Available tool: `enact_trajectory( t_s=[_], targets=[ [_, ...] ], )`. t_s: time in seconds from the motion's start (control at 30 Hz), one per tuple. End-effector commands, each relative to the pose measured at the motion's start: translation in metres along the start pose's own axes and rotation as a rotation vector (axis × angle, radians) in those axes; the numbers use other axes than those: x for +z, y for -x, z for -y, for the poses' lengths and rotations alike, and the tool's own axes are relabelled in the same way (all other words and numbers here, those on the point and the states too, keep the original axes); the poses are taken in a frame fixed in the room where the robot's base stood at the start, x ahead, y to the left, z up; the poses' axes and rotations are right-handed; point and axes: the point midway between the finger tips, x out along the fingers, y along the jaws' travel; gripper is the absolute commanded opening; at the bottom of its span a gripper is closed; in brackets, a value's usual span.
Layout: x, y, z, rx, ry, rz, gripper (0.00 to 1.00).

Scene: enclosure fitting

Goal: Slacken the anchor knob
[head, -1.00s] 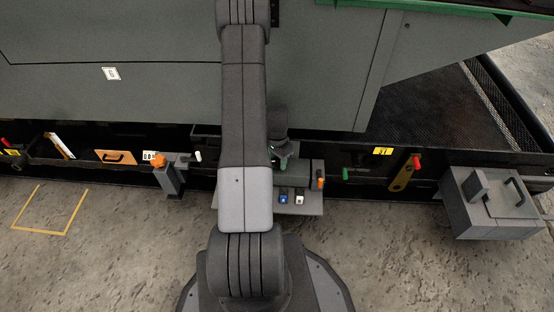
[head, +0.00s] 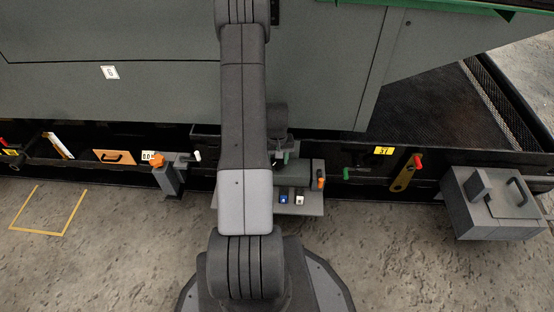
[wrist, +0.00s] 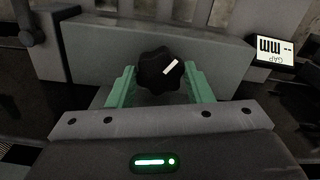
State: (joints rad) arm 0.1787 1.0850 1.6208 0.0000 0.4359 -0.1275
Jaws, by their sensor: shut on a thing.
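The anchor knob (wrist: 153,70) is a black lobed knob with a white mark, in the middle of the wrist view, in front of a grey block. My gripper (wrist: 161,77) has its green fingers on both sides of the knob and is shut on it. In the head view my arm hides the knob, and only a little of my gripper (head: 285,157) shows beside the arm.
A small display (wrist: 273,49) marked GAP, upside down, shows dashes and mm. A grey shelf (head: 310,208) has blue and white buttons. An orange knob (head: 157,160) stands on a post at left. A grey box (head: 490,215) stands at right. The floor in front is mostly clear.

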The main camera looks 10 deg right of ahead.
Motion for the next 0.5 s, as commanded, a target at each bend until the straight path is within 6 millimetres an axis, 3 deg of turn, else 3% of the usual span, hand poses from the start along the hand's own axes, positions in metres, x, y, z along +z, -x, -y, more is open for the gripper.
enact_trajectory(
  t_s=[0.5],
  targets=[
    [-0.0003,0.0000,0.0000,0.000,0.480,-0.001,0.23]
  ],
)
